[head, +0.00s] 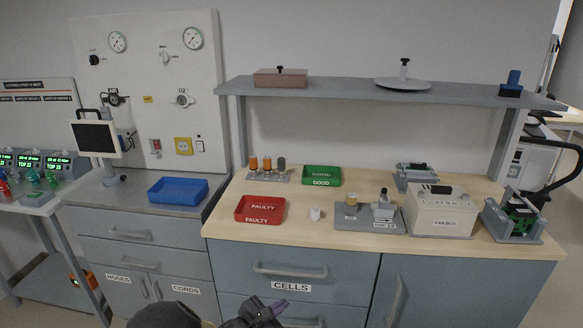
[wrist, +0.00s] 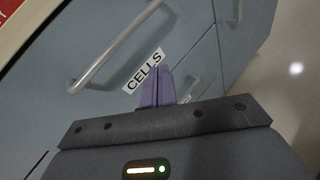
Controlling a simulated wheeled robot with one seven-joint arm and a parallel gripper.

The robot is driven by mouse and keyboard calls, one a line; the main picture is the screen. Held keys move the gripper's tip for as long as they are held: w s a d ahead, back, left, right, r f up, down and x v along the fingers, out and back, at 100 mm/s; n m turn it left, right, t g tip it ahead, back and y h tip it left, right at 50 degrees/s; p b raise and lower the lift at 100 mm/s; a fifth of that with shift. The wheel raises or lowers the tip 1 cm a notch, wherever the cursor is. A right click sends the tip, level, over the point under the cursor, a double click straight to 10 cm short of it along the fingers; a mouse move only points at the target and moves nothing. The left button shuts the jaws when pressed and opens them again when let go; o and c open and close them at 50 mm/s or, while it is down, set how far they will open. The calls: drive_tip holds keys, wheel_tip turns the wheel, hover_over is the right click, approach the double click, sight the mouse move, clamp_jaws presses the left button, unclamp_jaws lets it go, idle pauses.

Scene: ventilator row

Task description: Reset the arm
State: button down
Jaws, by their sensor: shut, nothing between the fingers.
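My gripper (head: 277,307) shows at the bottom of the head view, low in front of the drawer marked CELLS (head: 290,285). Its purple fingers are closed together with nothing between them. In the wrist view the fingers (wrist: 157,88) point toward the drawer fronts, just under the CELLS label (wrist: 145,72). A drawer handle (wrist: 115,45) runs to the upper left of the fingers. I cannot tell the exact gap between fingertips and drawer front. My arm is mostly out of view below the head picture.
A blue tray (head: 178,200) lies left. A shelf (head: 350,93) spans above.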

drive_tip(key=s+d+r+m+g+y, duration=0.3)
drive_tip(key=s+d+r+m+g, duration=0.15)
drive_tip(key=s+d+m, duration=0.35)
drive_tip(key=s+d+r+m+g+y, duration=0.3)
drive_tip(key=s+d+m+g, duration=0.35)
drive_tip(key=d+m, duration=0.3)
drive_tip(key=s+d+r+m+t+y+p, duration=0.1)
drive_tip(key=r+m+p, duration=0.6)
drive_tip(key=r+p, duration=1)
drive_tip(key=s+r+t+y, duration=0.1)
drive_tip(key=s+r+y, duration=0.1)
drive_tip(key=r, duration=0.4)
drive_tip(key=shift+s+d, duration=0.2)
drive_tip(key=shift+s, duration=0.5)
drive_tip(key=shift+m, duration=0.25)
